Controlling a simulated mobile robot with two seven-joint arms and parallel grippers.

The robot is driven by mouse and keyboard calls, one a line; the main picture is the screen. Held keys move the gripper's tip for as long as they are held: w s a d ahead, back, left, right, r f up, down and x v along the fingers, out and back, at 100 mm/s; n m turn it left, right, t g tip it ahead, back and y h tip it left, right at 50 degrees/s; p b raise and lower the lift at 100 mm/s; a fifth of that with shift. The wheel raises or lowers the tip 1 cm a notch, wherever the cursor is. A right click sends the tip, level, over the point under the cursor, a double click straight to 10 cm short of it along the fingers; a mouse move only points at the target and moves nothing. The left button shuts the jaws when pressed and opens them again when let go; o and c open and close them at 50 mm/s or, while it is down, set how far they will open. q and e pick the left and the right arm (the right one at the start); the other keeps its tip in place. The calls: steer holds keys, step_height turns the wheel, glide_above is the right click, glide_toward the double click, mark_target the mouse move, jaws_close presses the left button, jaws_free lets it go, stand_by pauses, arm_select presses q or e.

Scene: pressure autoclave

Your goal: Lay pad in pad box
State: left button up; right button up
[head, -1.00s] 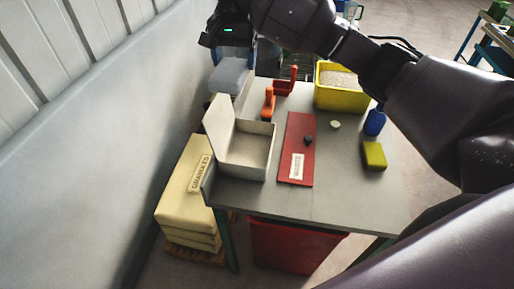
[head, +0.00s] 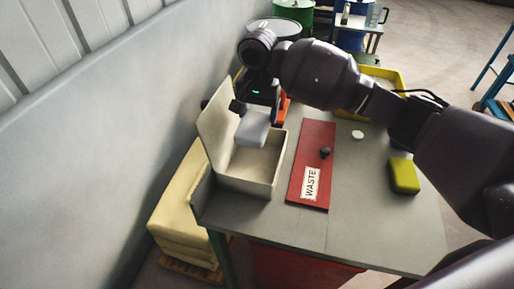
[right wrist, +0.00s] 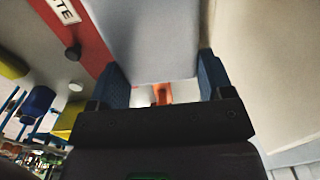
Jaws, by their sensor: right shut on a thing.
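The pad (head: 252,131) is a pale grey block. My right gripper (head: 256,112) is shut on it; its blue fingers (right wrist: 163,82) clasp the pad (right wrist: 150,40) from both sides in the right wrist view. The pad box (head: 247,187) is a beige open box on the table, its lid (head: 217,115) raised on the left side. In the head view the pad overlaps the far part of the box opening; it appears to be above the opening, though the exact height is hard to tell. The box's far edge is hidden behind the pad and gripper. My left gripper is not in view.
A red panel (head: 314,150) marked WASTE with a dark knob lies just right of the box. A yellow block (head: 404,175) and a white disc (head: 358,134) lie farther right. A yellow bin (head: 399,78) is partly behind my arm. A wall runs along the left.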

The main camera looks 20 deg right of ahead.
steer(key=b, duration=0.1)
glide_above(258, 154)
step_height(258, 154, down, 6)
steer(key=shift+f, duration=0.45)
step_height(258, 154, down, 6)
steer(key=shift+r+b, duration=0.2)
steer(key=shift+b, duration=0.9)
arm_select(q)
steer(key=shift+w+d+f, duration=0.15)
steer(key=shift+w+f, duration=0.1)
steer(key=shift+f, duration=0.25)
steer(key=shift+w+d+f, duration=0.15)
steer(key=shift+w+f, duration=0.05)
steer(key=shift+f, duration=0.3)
arm_select(e)
steer(key=shift+r, duration=0.1)
steer(key=o, duration=0.9)
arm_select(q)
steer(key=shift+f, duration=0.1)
